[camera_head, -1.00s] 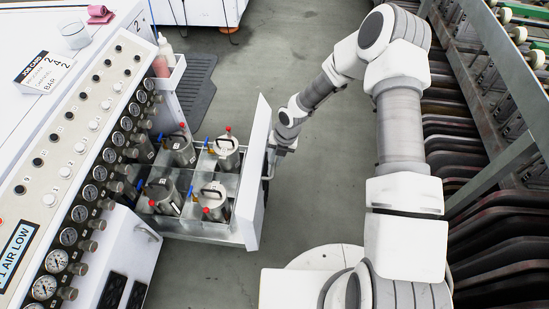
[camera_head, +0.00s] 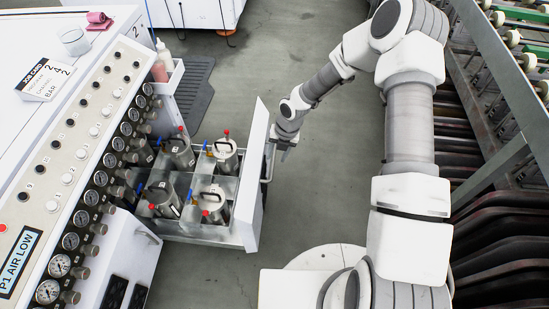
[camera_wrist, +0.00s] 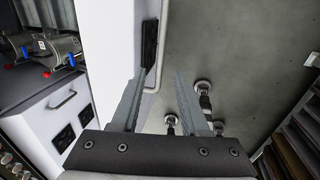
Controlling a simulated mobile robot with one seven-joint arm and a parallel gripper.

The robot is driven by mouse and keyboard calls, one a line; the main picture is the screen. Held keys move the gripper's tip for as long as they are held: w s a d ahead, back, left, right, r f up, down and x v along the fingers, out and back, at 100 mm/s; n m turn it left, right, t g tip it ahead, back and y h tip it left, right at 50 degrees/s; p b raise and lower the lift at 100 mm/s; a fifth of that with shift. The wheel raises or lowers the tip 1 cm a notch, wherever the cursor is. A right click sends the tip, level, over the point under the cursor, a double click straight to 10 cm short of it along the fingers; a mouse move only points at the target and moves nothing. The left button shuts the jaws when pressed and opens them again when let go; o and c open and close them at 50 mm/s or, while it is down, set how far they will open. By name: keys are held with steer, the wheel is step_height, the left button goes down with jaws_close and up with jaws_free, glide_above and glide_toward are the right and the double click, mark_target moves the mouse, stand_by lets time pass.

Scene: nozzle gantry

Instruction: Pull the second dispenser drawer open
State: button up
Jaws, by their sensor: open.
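The dispenser drawer stands pulled out from the console, its white front panel (camera_head: 254,180) facing my arm. Several metal canisters (camera_head: 215,203) with red and blue fittings sit in its divided compartments. A pale bar handle (camera_head: 268,163) is on the outer side of the front; it also shows in the wrist view (camera_wrist: 163,45). My gripper (camera_head: 284,153) is just right of the drawer front. In the wrist view my gripper (camera_wrist: 161,80) has its fingers apart with nothing clamped. The handle's lower end appears between them in the picture; I cannot tell its depth.
The console (camera_head: 90,130) with gauges and knobs stands at left. A white cabinet face with a small handle (camera_head: 147,233) is below the drawer in the picture. A rack of dark curved pieces (camera_head: 490,215) runs along the right. Grey floor (camera_head: 325,180) is clear between.

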step_height(320, 180, up, 12)
steer(key=d+p, duration=0.2)
steer(key=p, duration=0.1)
steer(key=shift+d+r+p, duration=0.2)
steer(key=shift+d+p, duration=0.05)
steer(key=shift+p, duration=0.05)
steer(key=shift+s, duration=0.1)
